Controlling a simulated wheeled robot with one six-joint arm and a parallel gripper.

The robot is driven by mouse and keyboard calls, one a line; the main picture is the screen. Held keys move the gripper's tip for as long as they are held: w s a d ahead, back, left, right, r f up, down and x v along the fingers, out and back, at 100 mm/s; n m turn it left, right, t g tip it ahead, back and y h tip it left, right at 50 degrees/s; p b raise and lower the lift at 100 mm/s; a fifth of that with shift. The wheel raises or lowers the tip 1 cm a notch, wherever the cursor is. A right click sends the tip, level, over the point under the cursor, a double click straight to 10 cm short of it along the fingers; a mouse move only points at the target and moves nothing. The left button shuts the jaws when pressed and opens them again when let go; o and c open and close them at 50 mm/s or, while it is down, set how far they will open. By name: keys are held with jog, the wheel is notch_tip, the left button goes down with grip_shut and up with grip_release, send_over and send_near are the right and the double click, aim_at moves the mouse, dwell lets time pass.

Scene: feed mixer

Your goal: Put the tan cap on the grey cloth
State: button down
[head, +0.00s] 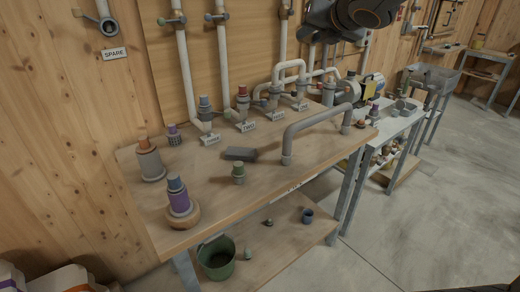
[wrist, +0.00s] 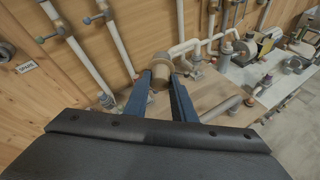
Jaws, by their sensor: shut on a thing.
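My gripper (wrist: 161,80) shows in the wrist view with its two blue fingers shut on a tan, rounded piece (wrist: 161,68), which looks like the tan cap. It is held up in front of the wooden wall, above the workbench. In the head view a dark part of my arm shows at the top; the fingers and the held cap cannot be made out there. A flat dark grey piece (head: 238,154), which may be the grey cloth, lies on the middle of the workbench (head: 215,205). I cannot tell it surely in the wrist view.
A large grey bent pipe (head: 315,120) stands right of the grey piece, and a green-topped fitting (head: 238,173) in front. A purple fitting (head: 179,200) and a grey one (head: 150,162) stand at left. Labelled valve pipes line the back. A green bucket (head: 216,258) is below.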

jog(key=a+f+n+g+y+b, duration=0.25)
jog(key=a+f+b, duration=0.4)
jog(key=f, duration=0.65)
jog(key=a+f+n+g+y+b, duration=0.1)
jog(key=a+f+n+y+b, duration=0.35)
jog(key=a+f, duration=0.6)
send_near(241, 154)
jog(key=shift+w+a+f+m+t+h, duration=0.15)
jog(key=shift+w+a+m+t+h, duration=0.2)
jog(key=shift+w+a, duration=0.7)
jog(key=shift+f, duration=0.1)
jog(key=c, duration=1.9)
grip_release()
jog(key=shift+b, duration=0.3)
jog(key=shift+o, duration=0.7)
